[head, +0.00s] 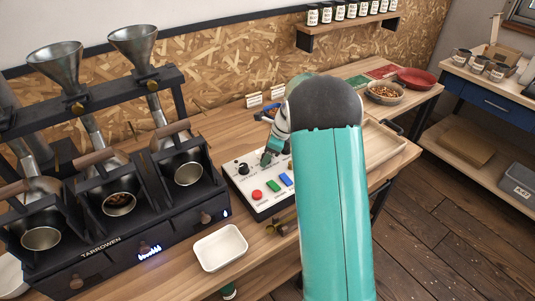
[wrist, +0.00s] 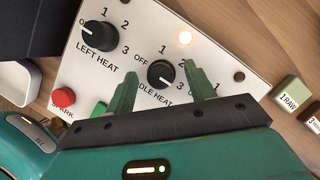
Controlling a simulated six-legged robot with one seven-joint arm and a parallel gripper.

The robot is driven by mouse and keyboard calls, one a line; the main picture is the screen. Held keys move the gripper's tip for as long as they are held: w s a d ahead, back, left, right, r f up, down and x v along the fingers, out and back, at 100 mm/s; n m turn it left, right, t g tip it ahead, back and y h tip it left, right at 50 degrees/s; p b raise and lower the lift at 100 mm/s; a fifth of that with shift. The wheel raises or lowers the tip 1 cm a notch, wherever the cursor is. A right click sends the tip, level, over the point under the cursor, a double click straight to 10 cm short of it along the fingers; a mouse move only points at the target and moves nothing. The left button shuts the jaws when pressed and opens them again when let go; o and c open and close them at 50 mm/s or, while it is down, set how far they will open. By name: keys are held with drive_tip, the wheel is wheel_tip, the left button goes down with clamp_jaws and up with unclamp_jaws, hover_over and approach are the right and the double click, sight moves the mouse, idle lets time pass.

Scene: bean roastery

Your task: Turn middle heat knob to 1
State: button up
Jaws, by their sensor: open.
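The middle heat knob (wrist: 161,74) is black and round on the white control panel (wrist: 225,35). In the wrist view, "OFF" and 1 show beside it; my fingers partly cover its other marks. In the head view, my gripper (head: 270,154) is over the panel (head: 245,190), and my arm hides the panel's right part.
The left heat knob (wrist: 100,36) is close by, its mark toward OFF. Red (head: 257,195) and blue (head: 286,180) buttons sit on the panel. The black roaster (head: 100,240) stands left, a white tray (head: 220,247) in front.

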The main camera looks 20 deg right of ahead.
drive_tip(key=c, duration=1)
drive_tip(key=shift+o, duration=0.2)
